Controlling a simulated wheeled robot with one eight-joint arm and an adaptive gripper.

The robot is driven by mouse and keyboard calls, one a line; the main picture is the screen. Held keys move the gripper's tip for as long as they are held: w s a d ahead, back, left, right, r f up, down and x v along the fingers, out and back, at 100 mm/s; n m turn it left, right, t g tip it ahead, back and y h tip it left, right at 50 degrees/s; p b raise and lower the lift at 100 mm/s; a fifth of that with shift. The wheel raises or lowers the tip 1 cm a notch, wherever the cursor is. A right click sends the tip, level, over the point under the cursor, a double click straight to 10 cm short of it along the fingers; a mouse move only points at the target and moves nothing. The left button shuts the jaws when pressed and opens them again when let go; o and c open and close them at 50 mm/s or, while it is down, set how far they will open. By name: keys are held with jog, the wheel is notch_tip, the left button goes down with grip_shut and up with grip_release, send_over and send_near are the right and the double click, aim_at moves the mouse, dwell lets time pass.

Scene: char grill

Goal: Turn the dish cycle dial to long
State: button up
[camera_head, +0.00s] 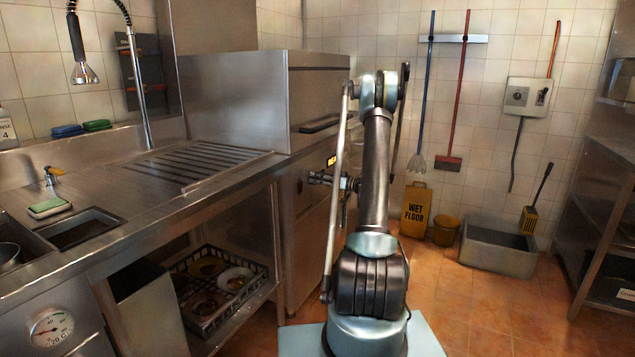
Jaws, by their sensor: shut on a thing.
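The dishwasher (293,215) is the steel machine with a tall hood, left of my arm. A small lit display (331,161) shows on its front. The dish cycle dial (300,183) is a small dark shape on the front panel, mostly hidden by my fingers and too small for its setting to be read. My gripper (314,179) reaches left from the arm to the panel, just below the display, and is shut on the dial. The dial's markings cannot be made out.
A steel counter with a ribbed drainboard (190,163) runs left of the dishwasher, with a dish rack (218,285) on the shelf below. A wet floor sign (415,210), a yellow bucket (446,231) and a steel basin (497,248) stand by the back wall.

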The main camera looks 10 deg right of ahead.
jog(key=m, duration=0.7)
jog(key=w+d+f+m, duration=0.1)
jog(key=m, duration=0.2)
jog(key=shift+m, duration=0.3)
dwell(0.4)
jog(key=o, duration=1)
jog(key=shift+f, duration=0.1)
jog(key=shift+a, duration=0.1)
jog(key=v, duration=1.2)
